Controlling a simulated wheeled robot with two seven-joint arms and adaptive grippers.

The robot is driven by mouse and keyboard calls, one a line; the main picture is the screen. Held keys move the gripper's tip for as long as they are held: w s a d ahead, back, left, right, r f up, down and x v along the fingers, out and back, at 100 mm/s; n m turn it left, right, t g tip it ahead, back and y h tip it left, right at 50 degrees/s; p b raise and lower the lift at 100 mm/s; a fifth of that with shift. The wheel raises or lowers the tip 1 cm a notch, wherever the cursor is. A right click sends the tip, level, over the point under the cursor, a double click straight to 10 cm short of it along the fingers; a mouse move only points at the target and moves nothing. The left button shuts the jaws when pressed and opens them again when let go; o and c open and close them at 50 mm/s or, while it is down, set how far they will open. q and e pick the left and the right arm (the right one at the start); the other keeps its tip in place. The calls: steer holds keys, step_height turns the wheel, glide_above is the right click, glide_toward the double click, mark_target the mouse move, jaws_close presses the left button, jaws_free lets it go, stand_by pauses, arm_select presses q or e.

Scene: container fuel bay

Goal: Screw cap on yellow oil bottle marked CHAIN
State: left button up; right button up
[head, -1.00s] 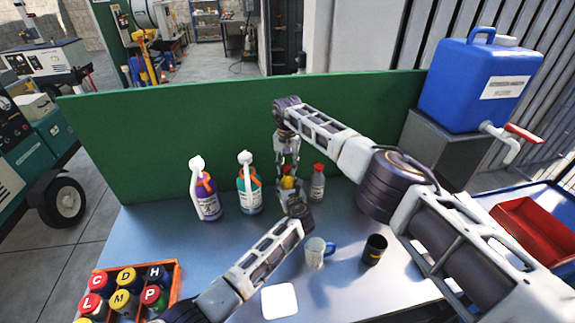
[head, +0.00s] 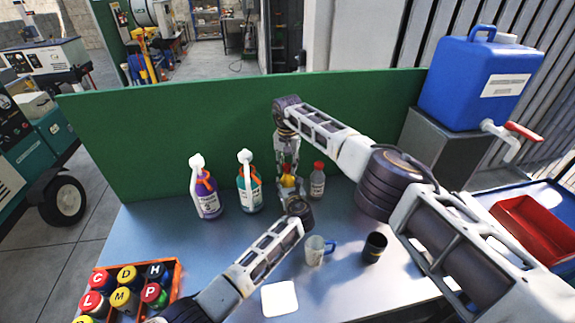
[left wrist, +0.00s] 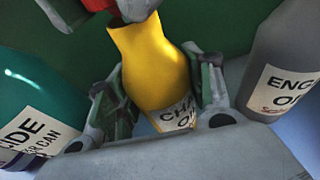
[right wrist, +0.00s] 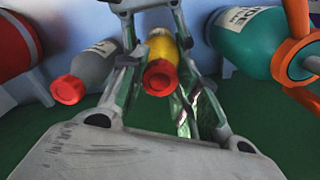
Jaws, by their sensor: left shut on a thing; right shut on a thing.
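The yellow oil bottle (head: 287,181) stands near the green back panel, largely hidden by my grippers in the head view. In the left wrist view the yellow bottle (left wrist: 155,65) shows part of its "CHA… OI…" label. My left gripper (left wrist: 160,105) is shut around its body, a finger on each side. A red cap (right wrist: 160,77) is at the bottle's mouth in the right wrist view. My right gripper (right wrist: 157,70) comes from above and is shut on this cap. I cannot tell how far the cap is threaded.
A grey engine oil bottle (head: 317,184) stands close on the right, a teal bottle (head: 249,193) and a purple bottle (head: 206,198) on the left. A mug (head: 314,251), dark cup (head: 374,248) and white square (head: 279,299) are in front. An orange crate (head: 178,275) holds lettered items.

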steer(key=shift+f, duration=0.35)
